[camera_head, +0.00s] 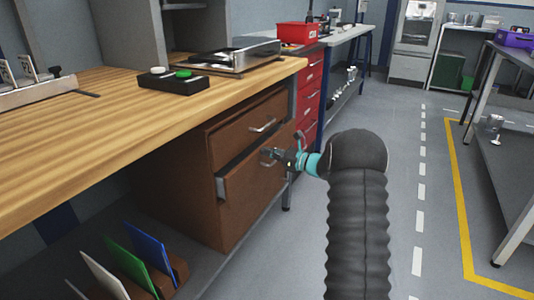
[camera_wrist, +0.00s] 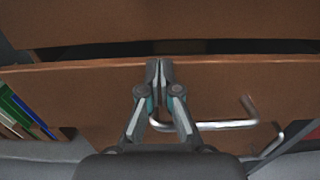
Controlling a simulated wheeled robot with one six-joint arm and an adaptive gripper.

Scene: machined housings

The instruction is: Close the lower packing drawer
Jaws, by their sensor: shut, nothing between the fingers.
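The lower packing drawer (camera_head: 234,181) is in the brown cabinet under the wooden workbench. It stands slightly open, with a dark gap along its top edge. In the wrist view the drawer front (camera_wrist: 90,88) fills the middle, with its metal bar handle (camera_wrist: 215,125) to the right of and partly behind my gripper. My gripper (camera_wrist: 159,64) is shut and empty, its fingertips at the top edge of the drawer front. I cannot tell whether they touch it. In the head view my gripper (camera_head: 268,154) is in front of the drawer and hides part of it.
The upper drawer (camera_head: 240,130) with its own handle looks shut. A red drawer unit (camera_head: 309,90) stands just beyond the cabinet. Coloured panels (camera_head: 143,250) stand in a holder at the lower left. The grey floor (camera_head: 390,120) to the right is open.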

